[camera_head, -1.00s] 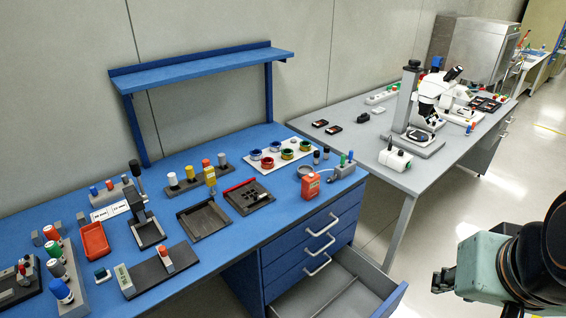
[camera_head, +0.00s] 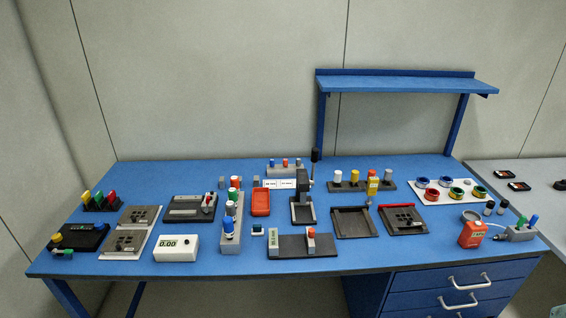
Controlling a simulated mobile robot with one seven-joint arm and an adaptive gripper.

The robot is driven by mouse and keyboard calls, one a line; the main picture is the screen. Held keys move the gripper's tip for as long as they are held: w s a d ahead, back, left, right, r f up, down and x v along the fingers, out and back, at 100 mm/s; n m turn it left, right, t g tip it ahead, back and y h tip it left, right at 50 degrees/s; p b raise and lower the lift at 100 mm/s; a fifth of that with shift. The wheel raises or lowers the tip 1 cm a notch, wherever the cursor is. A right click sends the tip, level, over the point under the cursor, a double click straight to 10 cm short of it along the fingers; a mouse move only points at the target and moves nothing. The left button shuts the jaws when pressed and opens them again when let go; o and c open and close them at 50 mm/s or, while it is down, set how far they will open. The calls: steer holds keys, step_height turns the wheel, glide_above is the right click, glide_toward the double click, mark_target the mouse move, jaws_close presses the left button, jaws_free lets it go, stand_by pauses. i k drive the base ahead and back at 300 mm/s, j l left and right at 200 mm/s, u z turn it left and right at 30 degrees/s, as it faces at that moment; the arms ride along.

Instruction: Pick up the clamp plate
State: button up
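I cannot tell for certain which piece is the clamp plate. Two flat grey-brown plates with small dark fittings are candidates: one plate (camera_head: 140,214) lies behind the other plate (camera_head: 127,241) on a pale base at the left of the blue bench. A dark tray (camera_head: 392,229) at the right holds small dark parts too small to name. An empty-looking dark tray (camera_head: 352,234) lies beside it. My gripper is out of view now.
The blue bench (camera_head: 205,268) is crowded. A white meter (camera_head: 177,248), a grey block with coloured-cap tools (camera_head: 233,235), a red tray (camera_head: 261,202), a black-handled press (camera_head: 303,200) and an orange bottle (camera_head: 472,234) stand on it. A blue shelf (camera_head: 405,84) overhangs the back right.

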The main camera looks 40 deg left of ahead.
mark_target(111, 245)
steer(key=u, duration=2.55)
steer(key=i+j+z, duration=0.1)
steer(key=z, duration=0.3)
steer(key=i+j+z, duration=0.1)
steer(key=z, duration=0.3)
steer(key=i+j+z, duration=0.2)
steer(key=z, duration=0.2)
steer(key=i+j+z, duration=0.2)
steer(key=j, duration=0.15)
steer(key=j+z, duration=0.15)
steer(key=j, duration=0.25)
steer(key=i+j+z, duration=0.1)
steer(key=j, duration=0.45)
steer(key=i+j, duration=0.1)
steer(key=j, duration=0.4)
steer(key=i+j+z, duration=0.15)
steer(key=j, duration=0.4)
